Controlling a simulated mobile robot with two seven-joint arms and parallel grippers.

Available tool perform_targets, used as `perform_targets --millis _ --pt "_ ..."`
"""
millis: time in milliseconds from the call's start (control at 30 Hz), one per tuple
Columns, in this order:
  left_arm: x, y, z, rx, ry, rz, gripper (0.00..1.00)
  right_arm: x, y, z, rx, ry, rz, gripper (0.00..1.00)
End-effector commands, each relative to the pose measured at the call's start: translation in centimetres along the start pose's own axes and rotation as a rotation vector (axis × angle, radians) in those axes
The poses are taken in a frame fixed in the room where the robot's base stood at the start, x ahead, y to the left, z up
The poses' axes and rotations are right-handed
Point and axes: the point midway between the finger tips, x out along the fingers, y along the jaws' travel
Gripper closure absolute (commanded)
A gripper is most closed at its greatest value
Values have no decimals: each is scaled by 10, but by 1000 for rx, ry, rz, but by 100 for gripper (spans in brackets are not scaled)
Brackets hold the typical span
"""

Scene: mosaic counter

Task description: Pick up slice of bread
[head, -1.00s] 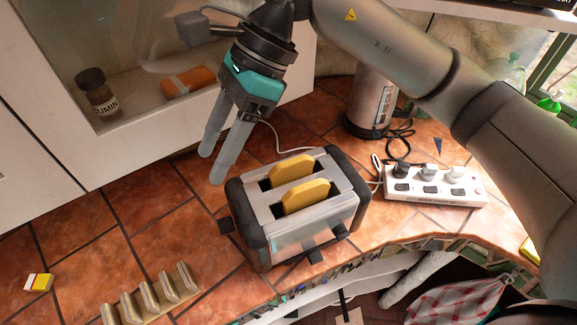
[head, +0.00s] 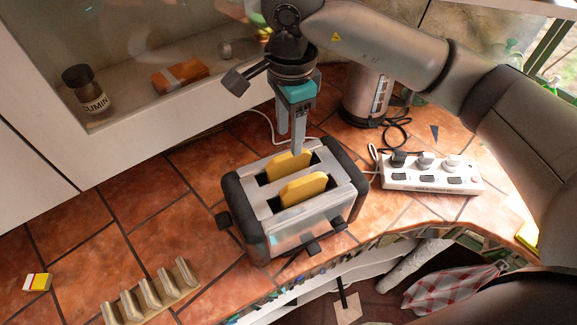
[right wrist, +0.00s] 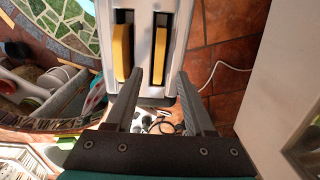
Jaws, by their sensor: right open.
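A silver and black toaster (head: 262,226) stands on the tiled counter with two slices of bread sticking up from its slots. The rear slice (head: 289,162) and the front slice (head: 303,188) both show their tops. My right gripper (head: 297,150) is above the toaster, fingers pointing down, close to the rear slice. In the right wrist view my open gripper (right wrist: 160,78) has nothing between its fingers; the slices show beyond the fingertips, one at the left (right wrist: 122,52) and one nearer the middle (right wrist: 159,55). I cannot tell whether a finger touches the bread. My left gripper is not in view.
A power strip (head: 432,178) with cords and a kettle (head: 365,98) are right of the toaster. A cabinet holding a cumin jar (head: 87,90) is behind.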

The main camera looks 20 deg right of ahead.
Motion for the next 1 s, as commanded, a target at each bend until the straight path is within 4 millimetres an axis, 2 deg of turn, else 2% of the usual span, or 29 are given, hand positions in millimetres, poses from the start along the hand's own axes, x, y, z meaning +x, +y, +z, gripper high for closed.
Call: perform_targets --millis 267,533,833,867,1000 --pt "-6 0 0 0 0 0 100 20 2 2 0 0 4 46" --pt "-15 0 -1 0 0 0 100 56 2 6 1 0 4 46" --pt "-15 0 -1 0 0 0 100 63 2 5 -1 0 -1 46" --pt "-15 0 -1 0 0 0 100 63 2 5 -1 0 0 47" --pt "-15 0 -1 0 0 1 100 63 2 5 0 0 -1 63"
